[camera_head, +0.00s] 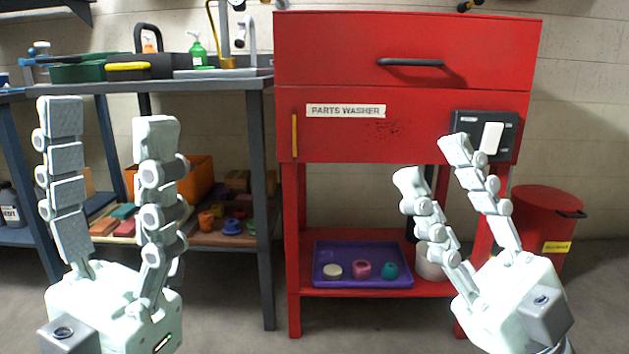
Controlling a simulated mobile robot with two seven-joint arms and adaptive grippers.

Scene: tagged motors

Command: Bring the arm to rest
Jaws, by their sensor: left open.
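My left gripper (110,125) stands upright at the left, in front of the grey workbench. Its two fingers are spread well apart with nothing between them. My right gripper (431,158) is at the lower right, in front of the red parts washer (400,115). Its fingers are also spread apart and empty, tilted up and to the left. One fingertip overlaps the washer's dark switch panel (510,128) in the picture; I cannot tell whether they touch.
A purple tray (362,283) with three small parts lies on the washer's lower shelf (400,291). A red bin (545,215) stands at the right. The grey workbench (225,84) carries a green spray bottle (197,50) and a sink. An orange bin (200,178) is below.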

